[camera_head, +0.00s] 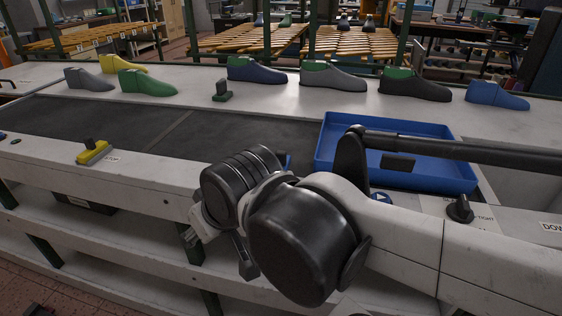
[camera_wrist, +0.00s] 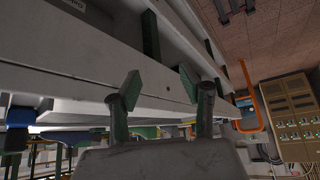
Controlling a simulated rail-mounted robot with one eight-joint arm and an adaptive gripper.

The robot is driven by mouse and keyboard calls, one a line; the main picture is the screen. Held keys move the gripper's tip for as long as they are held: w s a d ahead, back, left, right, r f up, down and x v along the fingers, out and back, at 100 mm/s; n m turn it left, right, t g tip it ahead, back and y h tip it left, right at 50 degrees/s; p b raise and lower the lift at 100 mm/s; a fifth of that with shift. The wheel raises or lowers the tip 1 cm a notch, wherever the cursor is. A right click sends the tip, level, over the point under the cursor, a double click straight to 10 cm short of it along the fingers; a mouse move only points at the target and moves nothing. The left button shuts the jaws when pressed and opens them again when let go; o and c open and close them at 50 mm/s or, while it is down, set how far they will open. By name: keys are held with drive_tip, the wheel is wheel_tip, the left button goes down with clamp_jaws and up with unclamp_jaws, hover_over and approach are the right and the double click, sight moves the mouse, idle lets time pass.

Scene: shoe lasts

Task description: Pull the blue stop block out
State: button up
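A small blue piece (camera_head: 285,160), likely the blue stop block, shows just behind my wrist at the front of the dark belt. My wrist hides most of it. My gripper (camera_wrist: 158,88) is open, with its two green-padded fingers apart and nothing between them. In the head view, my arm covers much of the gripper, in front of the bench's front edge. In the wrist view, a blue object (camera_wrist: 18,120) stands at the left edge, apart from the fingers; I cannot tell whether it is the block.
A yellow block (camera_head: 94,152) with a dark knob sits on the front rail at left. A blue tray (camera_head: 466,184) lies behind my arm. Several shoe lasts stand along the back ledge, including a blue one (camera_head: 497,95). A black knob (camera_head: 460,209) stands at right.

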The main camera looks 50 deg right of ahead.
drive_tip(key=shift+c, duration=0.2)
wheel_tip(320, 180, up, 20)
drive_tip(key=m+g+p, duration=0.7)
drive_tip(key=m+p, duration=0.5)
drive_tip(key=p, duration=1.3)
hover_over(281, 152)
wheel_tip(281, 152, down, 14)
drive_tip(key=shift+b, duration=0.85)
clamp_jaws()
